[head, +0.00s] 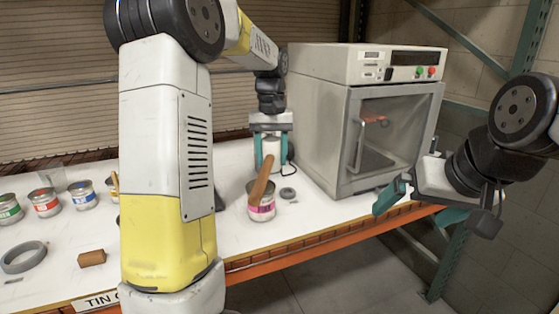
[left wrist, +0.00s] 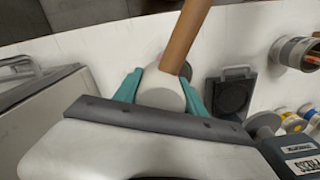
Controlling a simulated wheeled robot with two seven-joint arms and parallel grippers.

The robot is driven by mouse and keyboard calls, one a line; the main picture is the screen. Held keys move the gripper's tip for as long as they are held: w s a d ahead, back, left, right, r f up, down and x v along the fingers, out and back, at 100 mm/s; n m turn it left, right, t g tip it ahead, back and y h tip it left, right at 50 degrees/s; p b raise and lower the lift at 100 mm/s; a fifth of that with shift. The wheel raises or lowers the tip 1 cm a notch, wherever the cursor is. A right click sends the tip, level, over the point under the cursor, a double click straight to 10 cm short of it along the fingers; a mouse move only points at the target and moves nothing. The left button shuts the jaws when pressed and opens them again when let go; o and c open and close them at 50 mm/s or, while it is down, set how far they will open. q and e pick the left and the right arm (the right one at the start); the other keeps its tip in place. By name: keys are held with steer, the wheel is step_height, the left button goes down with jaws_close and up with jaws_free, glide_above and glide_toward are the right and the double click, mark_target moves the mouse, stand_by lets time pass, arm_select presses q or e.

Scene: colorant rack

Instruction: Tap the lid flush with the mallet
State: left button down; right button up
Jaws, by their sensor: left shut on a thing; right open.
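My left gripper (head: 271,162) points down over the table and is shut on the white head of the mallet (head: 263,178). The mallet's wooden handle slants toward the camera, across the pink-labelled tin (head: 262,209); I cannot tell whether it touches the tin. In the left wrist view the teal fingers (left wrist: 160,90) flank the white head, and the brown handle (left wrist: 184,38) runs upward. The tin's top is partly hidden by the handle, so I cannot tell how a lid sits. A small grey disc (head: 288,194) lies beside the tin. My right gripper (head: 398,197) is open and empty near the table's right front edge.
A grey machine with a glass door (head: 390,130) stands at the back right. Green, red and blue labelled tins (head: 82,195) stand at the left. A grey ring (head: 22,258) and a brown block (head: 92,258) lie at the front left.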

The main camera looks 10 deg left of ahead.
mark_target(273, 169)
arm_select(q)
steer(key=shift+w+d+r, duration=0.1)
steer(key=shift+w+d, duration=0.1)
steer(key=shift+d, duration=0.05)
steer(key=shift+s+a, duration=0.1)
steer(key=shift+f, duration=2.25)
steer(key=shift+f, duration=1.3)
steer(key=shift+r, duration=2.55)
